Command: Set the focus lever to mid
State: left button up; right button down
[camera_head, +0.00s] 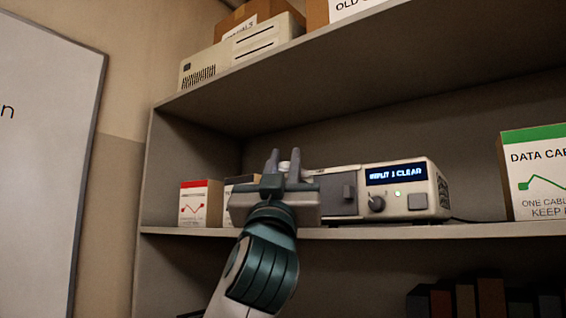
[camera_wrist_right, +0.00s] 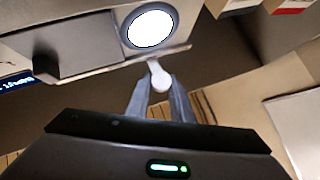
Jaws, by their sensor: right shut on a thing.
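The beige projector (camera_head: 441,190) stands on the middle shelf with its display lit. Its bright round lens (camera_wrist_right: 150,28) shows in the right wrist view. The focus lever (camera_wrist_right: 158,77) is a short pale lever with a rounded end, sticking out from the rim by the lens. My right gripper (camera_wrist_right: 158,92) is shut on the lever's end, one finger on each side. In the head view my right gripper (camera_head: 286,165) covers the projector's left part, hiding the lens and most of the lever. The lever's scale marks cannot be made out. My left gripper is in neither view.
The shelf board (camera_head: 400,233) runs under the projector. A red-topped box (camera_head: 199,206) stands to its left and a green-topped data cable box (camera_head: 535,175) to its right. The upper shelf (camera_head: 350,75) overhangs, carrying an old beige device (camera_head: 240,52). A whiteboard (camera_head: 45,160) hangs at left.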

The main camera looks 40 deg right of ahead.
jog(key=shift+d+f, duration=0.15)
jog(key=shift+f, duration=0.05)
jog(key=c, duration=1.5)
grip_release()
jog(key=shift+d, duration=0.25)
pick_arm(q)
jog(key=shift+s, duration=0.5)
pick_arm(e)
jog(key=shift+a, duration=0.15)
